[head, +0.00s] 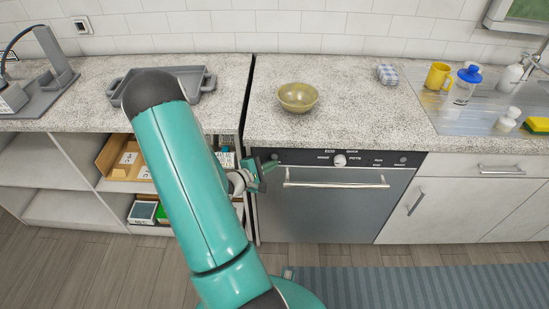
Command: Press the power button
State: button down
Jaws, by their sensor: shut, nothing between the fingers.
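The dishwasher (330,205) stands under the counter, with a dark control panel along its top edge. The panel has a white round knob (339,161) at its middle and a small round button (403,160) near its right end. I cannot read which control is the power button. My gripper (268,166) is shut and empty, at the left end of the panel. It hides part of that end. I cannot tell whether its tips touch the panel.
A bar handle (335,184) runs across the dishwasher door below the panel. Above, the counter (345,125) holds a yellow-green bowl (298,97). A yellow mug (437,76) and a blue-lidded bottle (465,85) stand at the right. Open shelves (60,155) are left.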

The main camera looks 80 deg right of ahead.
jog(key=shift+w+d, duration=0.1)
jog(key=shift+d, duration=0.3)
jog(key=shift+d, duration=0.2)
dwell(0.4)
jog(key=shift+a, duration=0.65)
jog(key=shift+a, duration=0.1)
jog(key=shift+s+a, duration=0.25)
jog(key=shift+a, duration=0.7)
jog(key=shift+s+a, duration=0.3)
jog(key=shift+a, duration=0.65)
jog(key=shift+s+a, duration=0.25)
jog(key=shift+a, duration=0.7)
